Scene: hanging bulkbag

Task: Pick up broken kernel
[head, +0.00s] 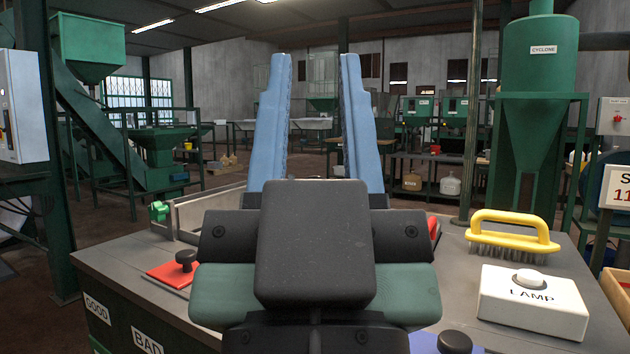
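No broken kernel can be made out in the head view; my gripper and its dark wrist housing cover the middle of the worktable (110,262). My gripper (314,64) stands in front of the camera with two blue padded fingers pointing up. The fingers are well apart, with nothing visible between them. A grey metal tray (203,212) shows its rim and wall behind my gripper at the left; its inside is mostly hidden.
A red plate with a black knob (185,258) lies at left, and a green clip-like part (158,211) sits at the tray's corner. At right are a yellow-handled brush (514,230) and a white LAMP box (532,305).

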